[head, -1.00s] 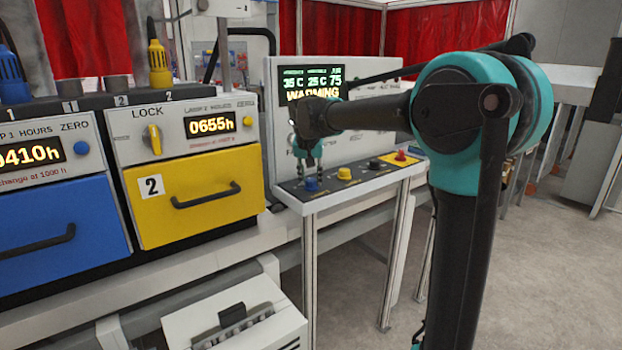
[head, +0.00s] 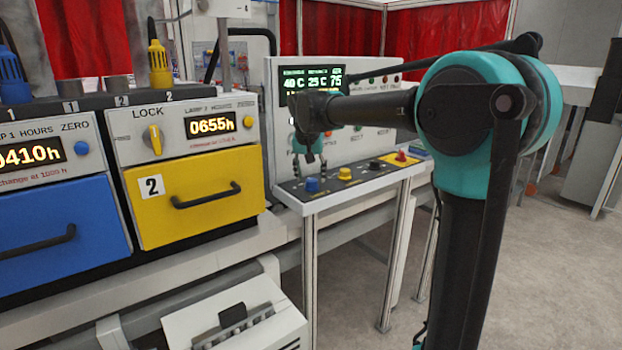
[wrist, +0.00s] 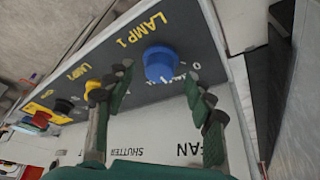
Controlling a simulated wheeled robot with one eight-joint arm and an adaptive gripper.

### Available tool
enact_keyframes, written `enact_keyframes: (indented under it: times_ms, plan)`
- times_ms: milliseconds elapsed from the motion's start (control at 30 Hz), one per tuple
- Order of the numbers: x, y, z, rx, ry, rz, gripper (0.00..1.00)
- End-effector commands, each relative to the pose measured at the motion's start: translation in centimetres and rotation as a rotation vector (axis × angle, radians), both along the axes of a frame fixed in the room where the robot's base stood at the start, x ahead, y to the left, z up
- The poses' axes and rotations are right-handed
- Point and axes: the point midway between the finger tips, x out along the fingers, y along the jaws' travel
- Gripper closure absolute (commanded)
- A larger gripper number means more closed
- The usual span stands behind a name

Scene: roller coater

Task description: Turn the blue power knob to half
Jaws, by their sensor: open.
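The blue knob (head: 312,185) sits at the left end of the sloped dark control panel (head: 330,192). In the wrist view the blue knob (wrist: 160,65) is beside the yellow "LAMP 1" label, with small white scale marks around it, partly hidden by the knob. My gripper (head: 310,168) is above the knob, fingers pointing down. In the wrist view my gripper (wrist: 157,80) is open and empty, with one finger on each side of the knob in the picture. The fingers look apart from it. I cannot read the knob's setting.
A yellow knob (head: 344,174), a black knob (head: 375,164) and a red button (head: 401,156) follow to the right on the panel. A screen (head: 313,80) stands behind. The yellow lamp drawer (head: 200,215) is on the left.

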Motion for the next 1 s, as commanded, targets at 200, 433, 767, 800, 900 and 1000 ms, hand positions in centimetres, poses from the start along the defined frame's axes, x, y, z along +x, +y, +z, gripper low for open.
enact_keyframes:
  times_ms: [200,433,767,800,900,1000]
  plan:
    - [-1.8,0.2,4.1,0.000,0.000,0.000,0.46]
    - [-3.3,0.5,7.8,0.000,0.000,0.001,0.46]
    - [-4.0,0.5,9.6,0.000,0.000,-0.001,0.46]
    - [-4.0,0.5,9.6,0.000,0.000,-0.001,0.46]
    - [-4.0,0.5,9.5,0.000,0.000,-0.001,0.46]
    - [-4.0,0.4,9.4,0.000,0.001,0.000,0.46]
